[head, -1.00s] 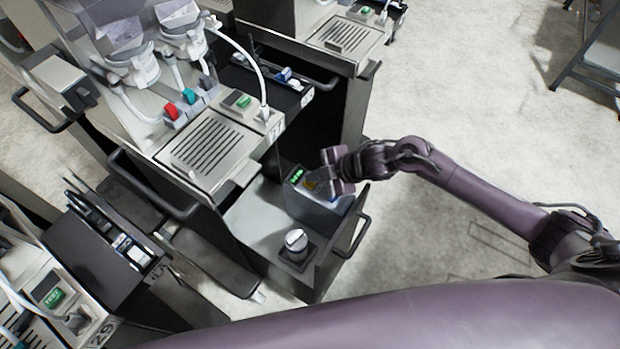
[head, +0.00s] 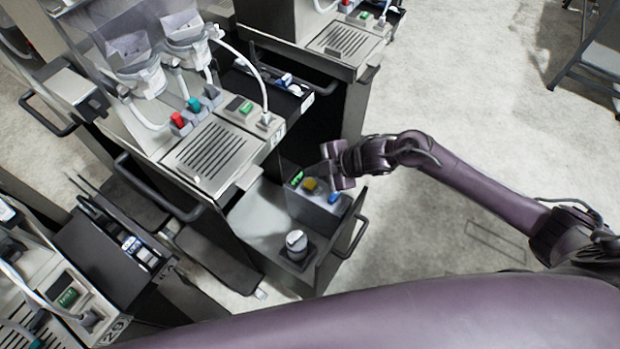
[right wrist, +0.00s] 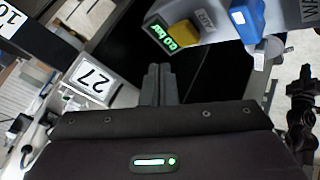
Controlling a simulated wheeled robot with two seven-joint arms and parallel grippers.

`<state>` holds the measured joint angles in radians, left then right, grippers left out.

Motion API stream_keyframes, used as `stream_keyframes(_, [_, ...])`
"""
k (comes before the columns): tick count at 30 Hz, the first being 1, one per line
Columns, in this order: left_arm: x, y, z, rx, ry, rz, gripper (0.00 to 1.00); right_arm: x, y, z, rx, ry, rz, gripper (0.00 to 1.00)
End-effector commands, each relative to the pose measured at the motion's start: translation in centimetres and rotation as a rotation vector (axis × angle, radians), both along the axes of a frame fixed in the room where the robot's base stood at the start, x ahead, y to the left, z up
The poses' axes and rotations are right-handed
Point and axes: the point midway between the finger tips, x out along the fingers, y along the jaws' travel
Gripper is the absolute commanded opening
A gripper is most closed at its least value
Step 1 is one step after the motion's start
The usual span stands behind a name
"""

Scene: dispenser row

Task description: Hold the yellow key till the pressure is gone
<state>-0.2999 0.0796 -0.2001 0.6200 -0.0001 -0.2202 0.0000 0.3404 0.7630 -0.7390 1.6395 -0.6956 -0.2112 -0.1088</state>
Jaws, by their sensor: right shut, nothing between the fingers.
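The yellow key (head: 310,184) sits on top of a grey box (head: 318,205) on the drawer-like shelf of the dispenser. My left gripper is not in view.
A blue part (right wrist: 245,18) is on the box beyond the yellow key. A round grey knob (head: 296,242) stands on the same shelf. A plate marked 27 (right wrist: 95,77) is near the fingers. A dark handle (head: 352,235) juts from the shelf. Open floor lies to the right.

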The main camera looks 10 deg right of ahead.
Motion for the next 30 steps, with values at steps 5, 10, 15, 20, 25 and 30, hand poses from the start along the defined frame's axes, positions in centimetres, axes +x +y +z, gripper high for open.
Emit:
stream_keyframes(5, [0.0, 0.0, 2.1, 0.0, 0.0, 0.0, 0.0, 0.0, 0.0, 2.4, 0.0, -0.001, -0.001, 0.0])
stream_keyframes(10, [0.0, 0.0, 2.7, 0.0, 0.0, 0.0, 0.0, 0.0, 0.0, 3.0, 0.0, 0.0, 0.0, 0.0])
stream_keyframes(15, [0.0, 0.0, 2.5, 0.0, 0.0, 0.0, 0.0, 0.0, 0.0, 2.9, 0.0, 0.0, 0.0, 0.0])
stream_keyframes(20, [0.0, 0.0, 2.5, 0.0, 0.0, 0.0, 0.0, 0.0, 0.0, 2.8, 0.0, 0.0, 0.0, 0.0])
stream_keyframes(25, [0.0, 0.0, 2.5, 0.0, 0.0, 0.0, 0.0, 0.0, 0.0, 2.8, 0.0, 0.0, 0.0, 0.0])
stream_keyframes(30, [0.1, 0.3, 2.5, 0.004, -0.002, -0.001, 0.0, 0.0, 0.0, 2.8, -0.001, 0.001, 0.0, 0.0])
